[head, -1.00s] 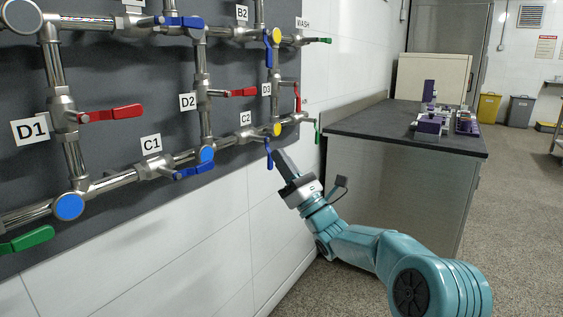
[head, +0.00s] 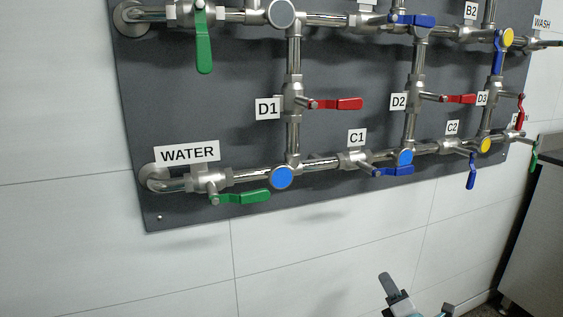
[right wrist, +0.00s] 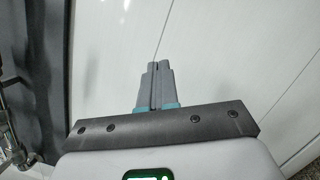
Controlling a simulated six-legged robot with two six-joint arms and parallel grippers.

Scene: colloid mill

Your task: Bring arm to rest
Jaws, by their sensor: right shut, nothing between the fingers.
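My right gripper (head: 390,285) shows at the bottom of the head view, below the pipe panel and in front of the white tiled wall. It is apart from the valves. In the right wrist view its two grey fingers (right wrist: 158,70) are together with nothing between them, and white wall lies beyond. Most of the right arm is below the head view's edge. My left gripper is not in view.
A dark panel (head: 230,120) carries steel pipes with green, red and blue valve handles. A green handle (head: 242,197) sits by the WATER label (head: 187,153). A dark-topped counter (head: 545,200) stands at the right. The wall below the panel is clear.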

